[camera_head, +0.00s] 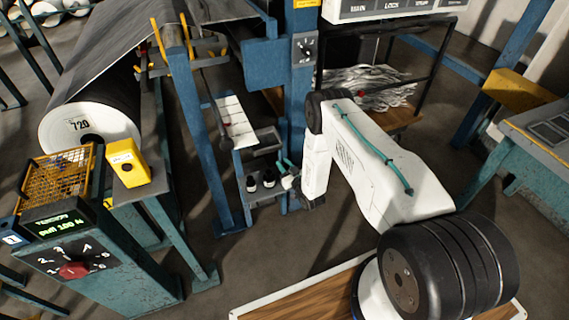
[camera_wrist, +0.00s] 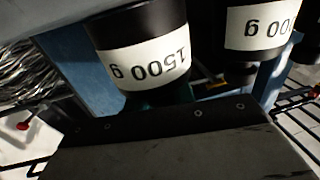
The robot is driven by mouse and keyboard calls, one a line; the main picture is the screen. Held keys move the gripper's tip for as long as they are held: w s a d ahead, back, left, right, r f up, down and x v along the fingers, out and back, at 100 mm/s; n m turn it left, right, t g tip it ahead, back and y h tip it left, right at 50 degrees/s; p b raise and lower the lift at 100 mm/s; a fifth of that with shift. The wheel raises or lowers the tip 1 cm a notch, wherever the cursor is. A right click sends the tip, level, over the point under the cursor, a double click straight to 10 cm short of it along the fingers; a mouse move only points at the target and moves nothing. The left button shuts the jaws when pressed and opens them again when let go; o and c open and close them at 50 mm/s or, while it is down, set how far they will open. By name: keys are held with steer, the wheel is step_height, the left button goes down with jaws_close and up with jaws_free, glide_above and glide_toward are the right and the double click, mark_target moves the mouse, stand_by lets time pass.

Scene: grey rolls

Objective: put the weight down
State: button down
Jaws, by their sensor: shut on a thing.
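A black weight with a white band reading 1500 g (camera_wrist: 142,57) is upside down in the wrist view. Its narrow end meets the teal fingers of my gripper (camera_wrist: 168,95), which is shut on it; the dark gripper body hides part of the grip. In the head view my gripper (camera_head: 287,170) is beside a small rack shelf (camera_head: 263,196) on the blue frame. Two dark weights (camera_head: 268,179) are on that shelf, left of the gripper. Another weight, its label partly cut off and ending in 000 g (camera_wrist: 258,27), is close beside the held one in the wrist view.
A blue post (camera_head: 298,95) rises right behind my gripper. A grey tray (camera_head: 262,142) and a white sheet (camera_head: 235,122) are above the shelf. A large grey roll (camera_head: 85,128) and a control box (camera_head: 85,262) are left. A wire-filled rack (camera_head: 372,90) is behind my arm.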

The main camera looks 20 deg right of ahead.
steer(key=c, duration=1.2)
jaws_free()
steer(key=shift+f, duration=0.1)
steer(key=shift+o, duration=0.2)
